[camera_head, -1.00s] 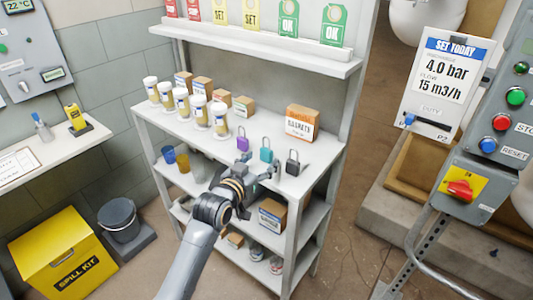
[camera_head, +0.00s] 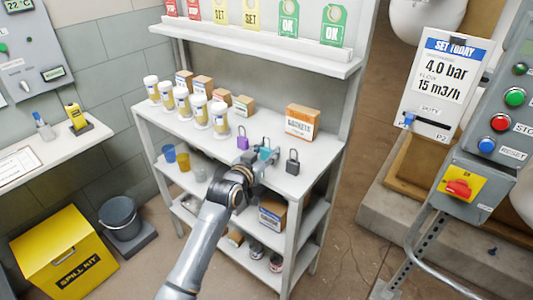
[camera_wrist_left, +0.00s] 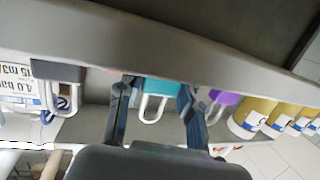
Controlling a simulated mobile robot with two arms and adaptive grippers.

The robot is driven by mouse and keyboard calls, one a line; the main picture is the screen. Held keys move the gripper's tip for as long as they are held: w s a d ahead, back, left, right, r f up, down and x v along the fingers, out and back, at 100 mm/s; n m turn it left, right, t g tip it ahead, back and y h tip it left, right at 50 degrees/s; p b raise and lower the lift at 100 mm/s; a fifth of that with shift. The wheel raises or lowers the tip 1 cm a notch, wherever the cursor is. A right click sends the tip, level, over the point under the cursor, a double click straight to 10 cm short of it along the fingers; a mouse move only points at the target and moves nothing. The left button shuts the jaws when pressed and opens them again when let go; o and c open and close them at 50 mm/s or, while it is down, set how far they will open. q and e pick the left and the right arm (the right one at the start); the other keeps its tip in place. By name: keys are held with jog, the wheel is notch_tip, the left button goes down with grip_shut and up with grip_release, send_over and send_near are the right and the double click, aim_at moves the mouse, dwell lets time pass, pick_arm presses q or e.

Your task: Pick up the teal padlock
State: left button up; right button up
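The teal padlock (camera_head: 265,153) stands on the shelf's upper board, between a purple padlock (camera_head: 243,138) and a dark grey padlock (camera_head: 293,163). My left gripper (camera_head: 262,163) is at the teal padlock and partly covers it in the head view. In the left wrist view the teal padlock's body (camera_wrist_left: 159,87) and pale shackle lie between the two spread fingers of my left gripper (camera_wrist_left: 157,95). The fingers are open, one on each side; whether either touches it I cannot tell. My right gripper is not in view.
The purple padlock (camera_wrist_left: 222,97) and dark padlock (camera_wrist_left: 57,72) stand close outside the fingers. Several white-and-yellow containers (camera_head: 199,110) and small boxes fill the left of the shelf board (camera_head: 316,160). An orange-and-white box (camera_head: 301,122) stands behind the padlocks.

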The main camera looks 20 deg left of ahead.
pick_arm(q)
jog(key=shift+r, duration=0.1)
dwell(0.3)
jog(key=shift+r, duration=0.6)
jog(key=s+d+r, duration=0.1)
jog(key=s+r, duration=0.3)
jog(key=s+d+r, duration=0.2)
jog(key=s+r, duration=0.1)
jog(key=s, duration=0.1)
jog(key=s+d+r, duration=0.1)
jog(key=s+r, duration=0.3)
jog(key=s, duration=0.1)
jog(key=shift+s+d+r+b, duration=0.1)
jog(key=shift+d+r+b, duration=0.2)
jog(key=shift+d+b, duration=0.1)
